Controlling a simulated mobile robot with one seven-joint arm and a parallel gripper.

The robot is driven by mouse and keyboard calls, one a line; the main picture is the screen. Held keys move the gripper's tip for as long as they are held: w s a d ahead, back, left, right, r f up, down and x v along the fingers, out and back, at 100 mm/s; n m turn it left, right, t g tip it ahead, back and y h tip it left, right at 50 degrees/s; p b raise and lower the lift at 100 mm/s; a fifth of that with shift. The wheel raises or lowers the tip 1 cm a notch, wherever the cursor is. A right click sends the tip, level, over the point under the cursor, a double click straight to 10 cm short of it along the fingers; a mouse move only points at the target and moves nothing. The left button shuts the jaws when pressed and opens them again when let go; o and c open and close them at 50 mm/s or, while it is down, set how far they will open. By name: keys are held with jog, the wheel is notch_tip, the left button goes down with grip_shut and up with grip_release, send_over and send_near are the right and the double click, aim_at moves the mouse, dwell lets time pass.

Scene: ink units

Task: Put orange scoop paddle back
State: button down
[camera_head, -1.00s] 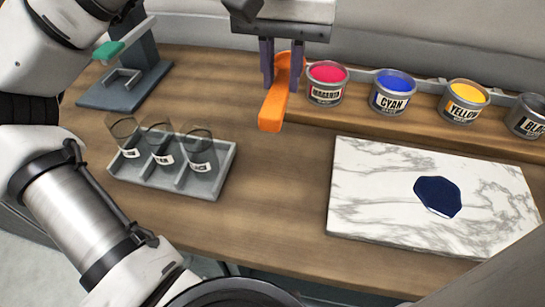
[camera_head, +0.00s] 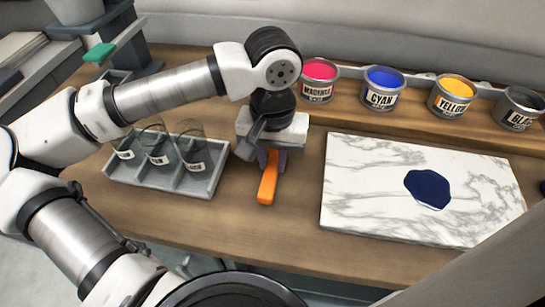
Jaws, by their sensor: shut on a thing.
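My gripper (camera_head: 271,160) is shut on the orange scoop paddle (camera_head: 267,190). It holds the paddle over the wooden table between the glass tray and the marble slab. The paddle's lower end shows below the fingers; its upper part is hidden by the gripper and wrist. I cannot tell whether the paddle touches the table.
A grey tray (camera_head: 210,183) with several glass cups stands left of the gripper. A marble slab (camera_head: 350,210) with a dark blue ink patch (camera_head: 428,189) lies right. Magenta (camera_head: 319,80), cyan (camera_head: 382,89), yellow (camera_head: 451,95) and black (camera_head: 517,108) cans line the back shelf. A grey stand with a green part (camera_head: 100,53) is at back left.

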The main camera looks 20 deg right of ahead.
aim_at(273, 165)
jog(key=shift+f, duration=0.45)
jog(key=shift+f, duration=0.1)
jog(key=c, duration=1.3)
grip_release()
jog(key=shift+o, duration=0.2)
notch_tip(273, 165, up, 12)
jog(key=shift+b, duration=0.4)
